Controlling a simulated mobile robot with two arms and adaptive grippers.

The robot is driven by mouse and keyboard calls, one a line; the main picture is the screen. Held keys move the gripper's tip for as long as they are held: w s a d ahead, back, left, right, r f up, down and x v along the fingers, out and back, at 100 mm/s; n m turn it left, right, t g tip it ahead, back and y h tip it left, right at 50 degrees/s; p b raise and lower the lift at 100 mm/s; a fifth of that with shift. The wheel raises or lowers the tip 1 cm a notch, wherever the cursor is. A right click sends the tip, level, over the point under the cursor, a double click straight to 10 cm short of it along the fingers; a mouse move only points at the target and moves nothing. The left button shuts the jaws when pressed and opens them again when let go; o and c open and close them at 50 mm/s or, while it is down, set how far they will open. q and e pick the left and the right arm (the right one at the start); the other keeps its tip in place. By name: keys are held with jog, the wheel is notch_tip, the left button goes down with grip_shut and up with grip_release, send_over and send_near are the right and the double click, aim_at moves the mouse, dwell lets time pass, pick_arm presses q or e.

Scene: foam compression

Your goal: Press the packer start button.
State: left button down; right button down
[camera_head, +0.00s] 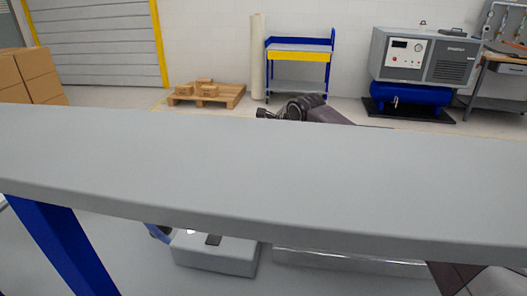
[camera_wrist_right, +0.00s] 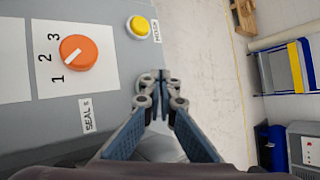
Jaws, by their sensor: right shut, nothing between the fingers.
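In the right wrist view, a round yellow button (camera_wrist_right: 139,26) sits on a grey panel (camera_wrist_right: 130,70) at the upper left. A small label beside it is too blurred to read surely. An orange dial (camera_wrist_right: 77,52) marked 1, 2, 3 is left of it, with a "SEAL s" label below. My right gripper (camera_wrist_right: 160,82) is shut and empty, its tips below and slightly right of the yellow button; contact with the panel cannot be told. In the head view a dark arm part (camera_head: 310,110) shows beyond a grey beam. My left gripper is not in view.
The wide grey beam (camera_head: 250,170) on a blue post (camera_head: 60,240) crosses the head view and hides much behind it. Beyond stand a pallet with small boxes (camera_head: 207,93), a blue cart (camera_head: 299,60), a compressor (camera_head: 420,65) and stacked cartons (camera_head: 36,75).

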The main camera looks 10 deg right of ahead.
jog(key=shift+f+b, duration=0.35)
jog(key=shift+f, duration=0.2)
dwell(0.5)
jog(key=shift+r, duration=0.1)
jog(key=shift+r+p, duration=0.45)
jog(key=shift+r, duration=0.4)
jog(key=shift+r+p, duration=1.45)
jog(key=shift+r, duration=1.1)
jog(key=shift+f, duration=0.15)
